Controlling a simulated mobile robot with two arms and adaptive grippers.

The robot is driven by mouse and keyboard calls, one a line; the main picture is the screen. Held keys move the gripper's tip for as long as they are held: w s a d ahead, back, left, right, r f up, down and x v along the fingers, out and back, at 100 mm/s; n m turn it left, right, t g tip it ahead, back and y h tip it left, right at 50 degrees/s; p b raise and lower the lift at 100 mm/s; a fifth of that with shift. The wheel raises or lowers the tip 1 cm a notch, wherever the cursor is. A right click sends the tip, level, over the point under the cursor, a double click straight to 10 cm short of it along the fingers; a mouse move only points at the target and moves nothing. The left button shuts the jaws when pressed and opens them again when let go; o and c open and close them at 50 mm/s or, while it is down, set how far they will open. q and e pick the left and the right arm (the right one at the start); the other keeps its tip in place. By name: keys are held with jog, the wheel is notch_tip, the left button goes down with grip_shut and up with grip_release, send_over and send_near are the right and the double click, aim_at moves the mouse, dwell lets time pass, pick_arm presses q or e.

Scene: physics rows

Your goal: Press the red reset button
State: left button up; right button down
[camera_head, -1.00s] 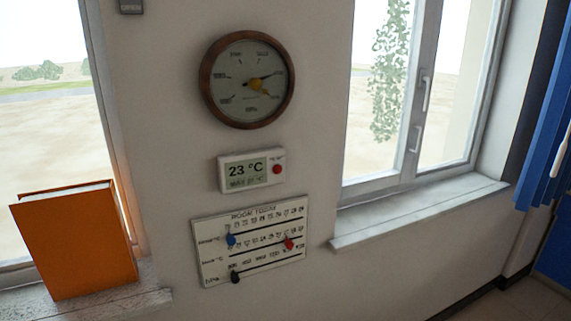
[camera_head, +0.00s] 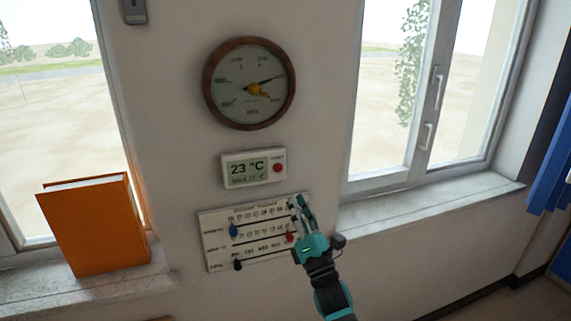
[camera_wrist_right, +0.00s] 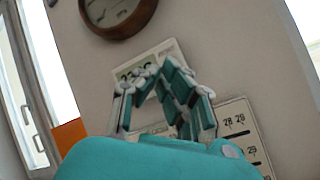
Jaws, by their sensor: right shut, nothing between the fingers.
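The white wall thermometer (camera_head: 240,171) reads 23 °C and has a round red reset button (camera_head: 278,168) at its right side. My right gripper (camera_head: 298,199) is shut and empty. In the head view its fingertips point up and appear below and to the right of the button, over the right end of the slider board. In the right wrist view the gripper (camera_wrist_right: 162,68) covers much of the thermometer (camera_wrist_right: 166,49), and the red button is hidden there. I cannot tell how far the fingertips are from the wall. My left gripper is not in view.
A slider board (camera_head: 217,246) with blue, red and black knobs hangs below the thermometer. A round wooden-framed dial (camera_head: 248,83) hangs above. An orange book (camera_head: 97,228) stands on the left sill. A window sill (camera_head: 430,204) juts out at the right.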

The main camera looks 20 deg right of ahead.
aim_at(278, 168)
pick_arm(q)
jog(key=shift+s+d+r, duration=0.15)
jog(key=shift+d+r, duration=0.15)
pick_arm(e)
jog(key=shift+n+t, duration=0.5)
jog(key=shift+n, duration=0.2)
jog(key=r, duration=0.2)
jog(key=s+r, duration=0.1)
jog(key=r, duration=0.1)
jog(key=shift+d+r, duration=0.1)
jog(key=shift+d, duration=0.2)
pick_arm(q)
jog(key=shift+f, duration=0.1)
pick_arm(e)
jog(key=shift+w, duration=0.15)
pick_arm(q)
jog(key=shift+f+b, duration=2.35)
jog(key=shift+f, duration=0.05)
pick_arm(e)
jog(key=w, duration=0.8)
jog(key=shift+w+a, duration=0.15)
jog(key=shift+w, duration=0.15)
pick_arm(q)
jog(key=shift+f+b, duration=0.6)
pick_arm(e)
jog(key=shift+w, duration=0.45)
